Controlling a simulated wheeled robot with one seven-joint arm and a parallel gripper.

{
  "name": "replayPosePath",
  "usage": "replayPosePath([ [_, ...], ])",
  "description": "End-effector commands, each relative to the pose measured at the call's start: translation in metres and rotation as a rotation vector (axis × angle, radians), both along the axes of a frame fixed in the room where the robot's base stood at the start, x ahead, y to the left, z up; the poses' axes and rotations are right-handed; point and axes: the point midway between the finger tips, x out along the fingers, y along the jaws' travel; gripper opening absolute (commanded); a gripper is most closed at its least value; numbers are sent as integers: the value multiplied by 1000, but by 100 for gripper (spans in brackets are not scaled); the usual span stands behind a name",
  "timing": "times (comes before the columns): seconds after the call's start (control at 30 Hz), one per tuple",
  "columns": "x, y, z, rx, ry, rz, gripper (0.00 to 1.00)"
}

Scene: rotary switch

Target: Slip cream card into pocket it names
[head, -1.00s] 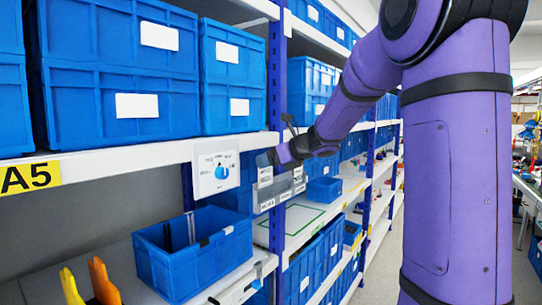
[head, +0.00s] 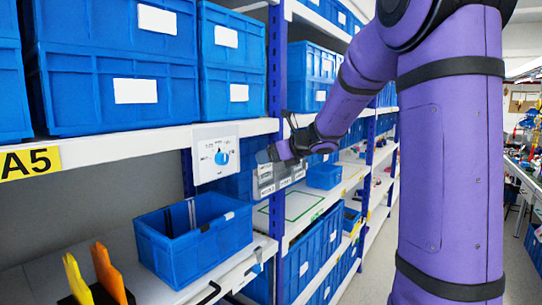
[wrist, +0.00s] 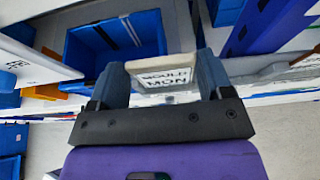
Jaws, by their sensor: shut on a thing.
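My gripper (wrist: 160,70) is shut on the cream card (wrist: 160,64), which sits between its two fingers in the wrist view. Dark capital letters show by the card; the word looks like MOULD above MON, but it is blurred. In the head view my gripper (head: 270,154) is at the upper edge of the grey see-through pockets (head: 278,180) on the shelf post. The pockets carry small white labels, too small to read. The card is hidden in the head view, and I cannot tell whether it touches a pocket.
A white panel with a blue rotary knob (head: 221,157) hangs left of the pockets. An open blue bin (head: 170,262) stands on the lower shelf, with yellow and orange upright pieces (head: 108,272) left of it. Blue crates (head: 120,85) fill the upper shelf.

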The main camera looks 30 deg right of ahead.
Motion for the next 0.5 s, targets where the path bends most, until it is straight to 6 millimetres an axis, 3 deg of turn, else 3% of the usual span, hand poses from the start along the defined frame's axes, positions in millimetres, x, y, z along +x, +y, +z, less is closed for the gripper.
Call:
replayPosePath([
  [0.03, 0, 0, 0, 0, 0, 0, 51],
  [0.07, 0, 0, 0, 0, 0, 0, 80],
  [0.17, 0, 0, 0, 0, 0, 0, 100],
  [0.5, -6, -3, 3, -1, -1, -1, 100],
])
